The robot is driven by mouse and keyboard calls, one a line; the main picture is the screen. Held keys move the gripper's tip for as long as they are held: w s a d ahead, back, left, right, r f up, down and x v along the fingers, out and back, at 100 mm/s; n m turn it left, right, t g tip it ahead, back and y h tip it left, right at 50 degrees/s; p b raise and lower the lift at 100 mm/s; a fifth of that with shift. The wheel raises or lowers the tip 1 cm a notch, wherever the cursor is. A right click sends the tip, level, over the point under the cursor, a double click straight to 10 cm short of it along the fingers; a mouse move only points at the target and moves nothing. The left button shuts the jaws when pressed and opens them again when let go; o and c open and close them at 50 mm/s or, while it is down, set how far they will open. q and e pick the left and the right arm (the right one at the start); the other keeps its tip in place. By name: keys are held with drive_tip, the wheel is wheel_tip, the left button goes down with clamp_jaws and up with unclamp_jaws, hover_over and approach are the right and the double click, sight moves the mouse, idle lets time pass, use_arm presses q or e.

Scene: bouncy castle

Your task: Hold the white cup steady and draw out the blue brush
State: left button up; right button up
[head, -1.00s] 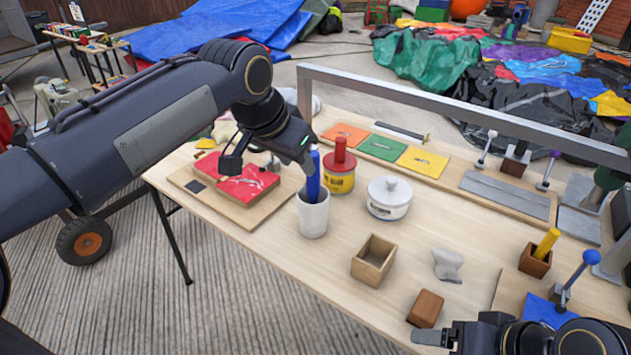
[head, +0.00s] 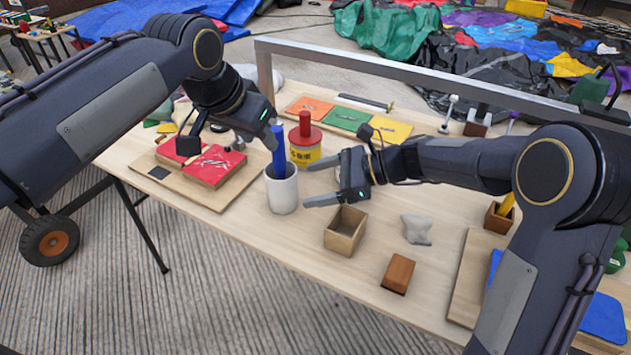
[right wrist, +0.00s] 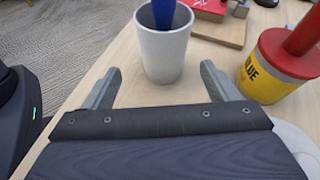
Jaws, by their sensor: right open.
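The white cup (head: 282,192) stands upright on the wooden table, with the blue brush (head: 279,158) sticking up out of it. In the right wrist view the cup (right wrist: 163,50) is straight ahead, with the lower part of the blue brush (right wrist: 164,12) in its mouth. My right gripper (head: 318,182) is open to the cup's right, its fingers pointing at it; the cup lies ahead, between the lines of the fingertips (right wrist: 160,74). My left gripper (head: 272,132) is at the brush's upper end. One grey finger shows beside the brush; whether it is closed on it is hidden.
A yellow can with a red top (head: 305,150) stands just behind the cup. A wooden box (head: 346,230), a grey lump (head: 416,229) and a brown block (head: 398,273) lie to the front right. A red pad on a board (head: 210,165) is left. A metal bar (head: 400,75) crosses behind.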

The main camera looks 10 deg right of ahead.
sight(282, 190)
drive_tip(key=shift+w+a+f+m, duration=0.45)
drive_tip(key=shift+a+m, duration=0.05)
drive_tip(key=shift+a, duration=0.15)
drive_tip(key=x, duration=0.7)
drive_tip(key=shift+r, duration=0.1)
drive_tip(key=c, duration=1.1)
use_arm(q)
drive_tip(key=shift+o, duration=0.3)
use_arm(e)
drive_tip(key=shift+c, duration=0.2)
